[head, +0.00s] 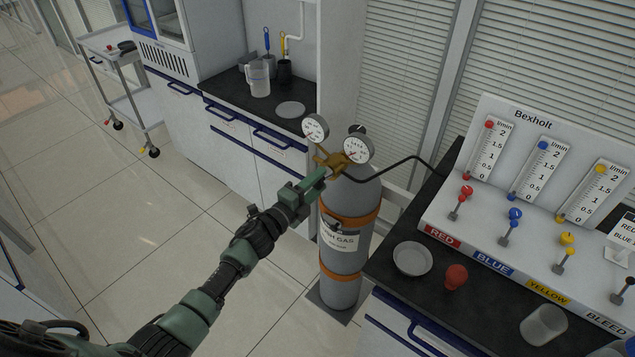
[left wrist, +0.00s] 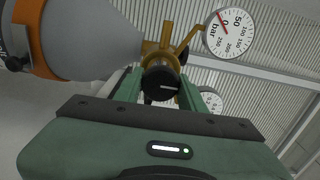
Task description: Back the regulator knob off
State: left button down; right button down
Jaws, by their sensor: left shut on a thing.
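The brass regulator (head: 333,160) sits on top of the grey gas cylinder (head: 345,262), with two round gauges, one on the left (head: 315,127) and one on the right (head: 358,149). My left gripper (head: 319,176) reaches in from the left to the regulator's front. The gripper hides the knob in the head view. One gauge (left wrist: 230,34) shows clearly in the wrist view. My right gripper is out of view.
A dark hose (head: 405,163) runs from the regulator to the flowmeter panel (head: 500,215) on the right bench. A dish (head: 413,259) and red stopper (head: 456,276) lie on that bench. A bench with a jug (head: 258,79) stands behind.

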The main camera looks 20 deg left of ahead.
pick_arm(q)
jog(key=c, duration=0.9)
grip_release()
jog(key=shift+a, duration=0.1)
jog(key=b+v, duration=0.1)
jog(key=v, duration=0.6)
jog(key=shift+s+a, duration=0.1)
jog(key=shift+s, duration=0.25)
